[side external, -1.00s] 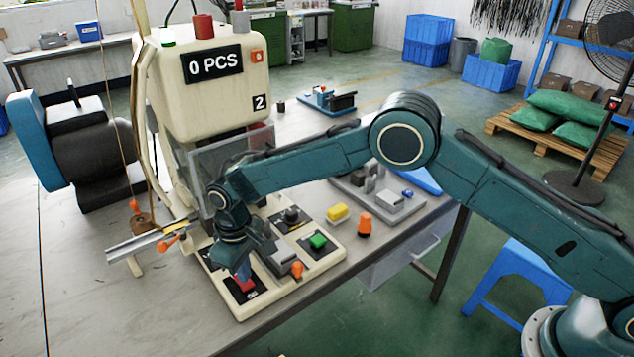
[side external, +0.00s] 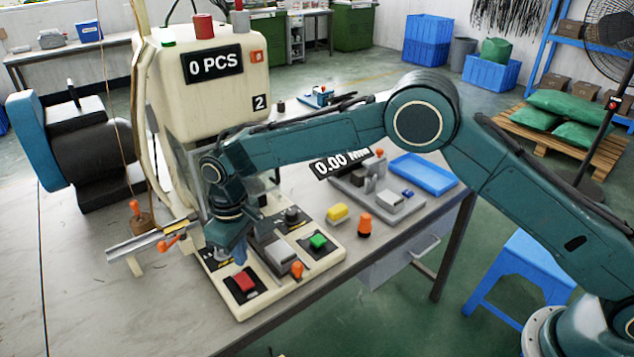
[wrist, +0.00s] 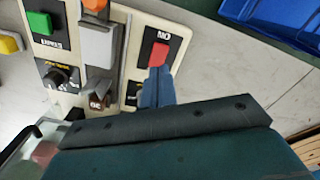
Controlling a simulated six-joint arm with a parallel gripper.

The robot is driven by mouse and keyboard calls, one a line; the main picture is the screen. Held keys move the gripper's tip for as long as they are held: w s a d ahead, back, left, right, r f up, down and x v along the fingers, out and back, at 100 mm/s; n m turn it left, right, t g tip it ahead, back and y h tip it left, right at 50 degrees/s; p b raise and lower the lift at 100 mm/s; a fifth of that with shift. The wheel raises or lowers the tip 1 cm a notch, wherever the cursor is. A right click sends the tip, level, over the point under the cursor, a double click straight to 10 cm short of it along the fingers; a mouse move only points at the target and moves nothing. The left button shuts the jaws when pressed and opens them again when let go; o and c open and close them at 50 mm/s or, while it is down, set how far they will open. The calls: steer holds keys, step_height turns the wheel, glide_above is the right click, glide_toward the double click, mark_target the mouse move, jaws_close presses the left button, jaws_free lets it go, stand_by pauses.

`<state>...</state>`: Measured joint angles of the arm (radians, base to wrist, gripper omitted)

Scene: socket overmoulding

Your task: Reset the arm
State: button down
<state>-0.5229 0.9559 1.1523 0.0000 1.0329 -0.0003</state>
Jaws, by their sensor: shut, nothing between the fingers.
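My gripper (side external: 237,254) hangs over the cream control panel (side external: 316,260) at the front of the machine, with its blue fingers shut and empty. In the side view the fingers are a little behind and above the red button (side external: 244,281), apart from it. In the wrist view the shut blue fingers (wrist: 157,86) overlap the lower edge of the red button (wrist: 158,55). The green button (side external: 318,241) and a black knob (side external: 292,215) are to the right on the panel. My forearm and gripper hide part of the panel.
The cream machine (side external: 207,93) stands just behind my gripper, its display reading 0 PCS. A metal rail (side external: 150,240) juts out to the left. A yellow block (side external: 337,213), an orange-capped piece (side external: 364,225) and a blue tray (side external: 423,174) lie to the right.

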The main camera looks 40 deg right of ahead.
stand_by(0.3)
steer(key=s+d+r+m+t, duration=0.1)
steer(key=s+d+r, duration=0.4)
steer(key=d+r, duration=0.5)
steer(key=s+d+r+m+t, duration=0.15)
steer(key=s+d+r, duration=0.5)
steer(key=r, duration=0.65)
steer(key=s+d+m+t, duration=0.1)
steer(key=s+d, duration=0.5)
steer(key=s, duration=0.5)
steer(key=s+d+m+t, duration=0.2)
steer(key=s+d, duration=0.5)
steer(key=s, duration=0.4)
steer(key=shift+s+d, duration=0.25)
steer(key=shift+s, duration=0.1)
steer(key=shift+w+r+m, duration=0.1)
steer(key=shift+r+m, duration=0.05)
steer(key=shift+m, duration=0.1)
